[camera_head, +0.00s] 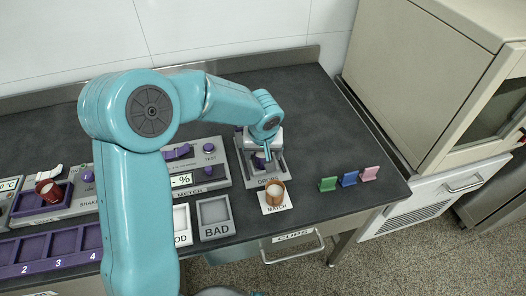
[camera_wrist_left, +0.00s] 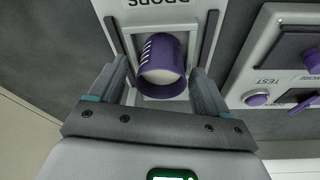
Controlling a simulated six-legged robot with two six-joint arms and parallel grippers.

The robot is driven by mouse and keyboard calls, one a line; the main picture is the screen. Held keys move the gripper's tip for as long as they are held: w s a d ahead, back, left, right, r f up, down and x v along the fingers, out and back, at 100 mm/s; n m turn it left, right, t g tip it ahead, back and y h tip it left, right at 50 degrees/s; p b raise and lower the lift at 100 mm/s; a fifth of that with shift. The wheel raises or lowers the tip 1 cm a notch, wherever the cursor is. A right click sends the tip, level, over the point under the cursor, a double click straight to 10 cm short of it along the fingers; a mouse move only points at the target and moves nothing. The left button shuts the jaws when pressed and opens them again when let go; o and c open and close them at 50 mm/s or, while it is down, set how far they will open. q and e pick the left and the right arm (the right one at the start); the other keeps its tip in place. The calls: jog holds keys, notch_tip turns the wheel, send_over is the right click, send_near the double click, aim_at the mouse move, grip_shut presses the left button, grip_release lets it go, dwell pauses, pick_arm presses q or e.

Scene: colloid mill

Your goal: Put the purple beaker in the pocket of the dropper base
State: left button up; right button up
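The purple beaker (camera_wrist_left: 160,68) with white marks and pale contents shows in the left wrist view. It is at the square framed pocket of the dropper base (camera_wrist_left: 208,30), tilted in the picture; I cannot tell if it is fully seated. My left gripper (camera_wrist_left: 160,85) has one finger on each side of the beaker, with a narrow gap showing at both sides. In the head view the left gripper (camera_head: 267,152) is over the dropper base (camera_head: 244,160), and the beaker is mostly hidden behind it. My right gripper is not in view.
A copper-coloured cup (camera_head: 276,193) stands on the MATCH plate in front of the dropper base. The meter (camera_head: 208,172) is left of it, with the BAD tray (camera_head: 214,217) in front. Green, blue and pink cards (camera_head: 348,179) stand at right. The bench behind is clear.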

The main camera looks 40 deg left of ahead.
pick_arm(q)
jog(key=shift+r, duration=0.2)
jog(key=v, duration=1.2)
